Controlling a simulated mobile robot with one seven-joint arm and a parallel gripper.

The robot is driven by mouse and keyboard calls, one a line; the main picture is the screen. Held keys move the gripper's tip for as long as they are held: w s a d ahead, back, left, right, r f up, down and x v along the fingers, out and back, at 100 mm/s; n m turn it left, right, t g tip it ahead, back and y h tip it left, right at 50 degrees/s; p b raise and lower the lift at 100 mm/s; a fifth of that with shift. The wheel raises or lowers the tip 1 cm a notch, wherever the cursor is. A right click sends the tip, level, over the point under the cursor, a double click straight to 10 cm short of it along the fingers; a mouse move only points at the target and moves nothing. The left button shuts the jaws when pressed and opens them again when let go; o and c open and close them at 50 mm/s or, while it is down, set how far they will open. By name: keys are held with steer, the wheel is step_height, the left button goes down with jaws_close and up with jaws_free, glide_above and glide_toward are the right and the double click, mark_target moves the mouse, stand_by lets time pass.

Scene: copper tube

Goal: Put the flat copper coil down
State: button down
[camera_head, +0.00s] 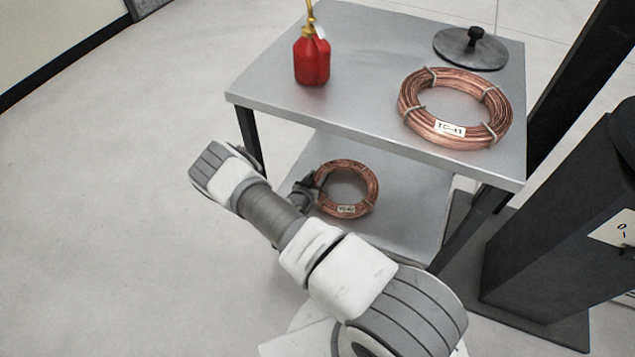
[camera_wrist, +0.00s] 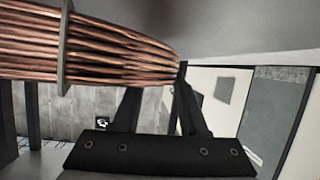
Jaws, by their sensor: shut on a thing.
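A flat copper coil (camera_head: 349,206) with a small white label is at the lower shelf (camera_head: 408,222) of the metal table in the head view. My gripper (camera_head: 314,183) is shut on its left rim. In the wrist view the coil (camera_wrist: 90,50) fills the upper left, its stacked turns seen edge-on with a tie around them. Its right end meets the fingers of my gripper (camera_wrist: 165,80). I cannot tell whether the coil rests on the shelf or hangs just above it.
On the tabletop (camera_head: 350,60) stand a red oil can (camera_head: 312,60), a larger labelled copper coil (camera_head: 455,108) and a dark round lid-like disc (camera_head: 470,48). The tabletop overhangs the lower shelf. A dark cabinet (camera_head: 560,235) stands at the right. The floor at left is clear.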

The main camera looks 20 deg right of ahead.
steer(key=shift+w+f, duration=0.1)
steer(key=shift+f, duration=0.65)
steer(key=shift+c, duration=2.2)
jaws_free()
steer(key=p+v, duration=0.4)
steer(key=v, duration=0.7)
steer(key=shift+a+r, duration=0.1)
steer(key=shift+r, duration=0.1)
steer(key=shift+s+a, duration=0.15)
steer(key=shift+s, duration=0.3)
